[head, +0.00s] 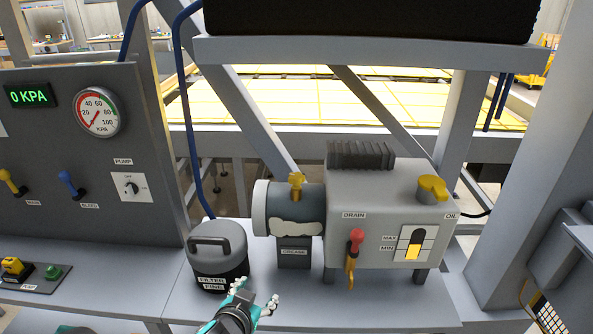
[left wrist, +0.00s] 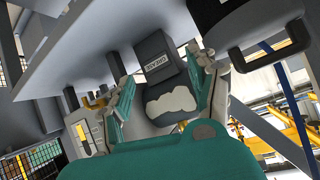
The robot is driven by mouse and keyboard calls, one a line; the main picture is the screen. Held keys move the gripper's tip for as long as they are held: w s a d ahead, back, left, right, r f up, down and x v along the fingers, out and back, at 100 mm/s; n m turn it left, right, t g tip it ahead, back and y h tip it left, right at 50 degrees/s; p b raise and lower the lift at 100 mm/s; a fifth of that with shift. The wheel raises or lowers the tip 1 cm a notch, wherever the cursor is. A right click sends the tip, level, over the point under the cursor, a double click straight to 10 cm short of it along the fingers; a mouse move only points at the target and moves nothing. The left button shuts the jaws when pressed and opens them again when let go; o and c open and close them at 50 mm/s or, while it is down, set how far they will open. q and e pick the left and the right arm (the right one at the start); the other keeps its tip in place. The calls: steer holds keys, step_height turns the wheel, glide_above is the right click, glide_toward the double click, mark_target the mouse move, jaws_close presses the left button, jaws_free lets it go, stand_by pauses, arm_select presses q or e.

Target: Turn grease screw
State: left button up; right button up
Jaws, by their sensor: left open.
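The grease screw is a yellow knob (head: 297,184) on top of the dark cylinder (head: 287,207) of the pump, above the GREASE label (head: 294,252). The cylinder has a pale, uneven patch on its side. My left gripper (head: 257,296) is open and empty, low in front of the pump and right beside the filter canister. It is below the screw and apart from it. In the left wrist view, the gripper's two fingers (left wrist: 163,82) frame the GREASE block (left wrist: 158,67) and pale patch. My right gripper is not in view.
The black filter canister (head: 217,254) with a handle stands just left of the cylinder. The grey pump housing (head: 375,205) has a red drain valve (head: 356,240) and yellow oil cap (head: 432,188). A control panel (head: 90,150) stands at left. The shelf front is clear at right.

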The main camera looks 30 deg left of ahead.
arm_select(q)
steer(key=w+a+r+t, duration=0.2)
steer(key=w+r+t, duration=0.1)
steer(key=r, duration=0.4)
steer(key=t, duration=0.4)
glide_toward(294, 185)
steer(key=p+x, duration=0.1)
steer(key=x, duration=0.2)
steer(key=p+x, duration=0.2)
steer(key=x, duration=0.2)
steer(key=p+x, duration=0.1)
steer(key=x, duration=0.3)
steer(key=shift+a+r+p, duration=0.1)
steer(key=shift+r+p, duration=0.25)
steer(key=shift+p, duration=0.05)
steer(key=shift+w+a+f, duration=0.1)
steer(key=shift+w+a, duration=0.05)
steer(key=shift+w, duration=0.5)
steer(key=c, duration=1.2)
steer(key=shift+w+f, duration=0.1)
jaws_close()
steer(key=shift+f, duration=0.1)
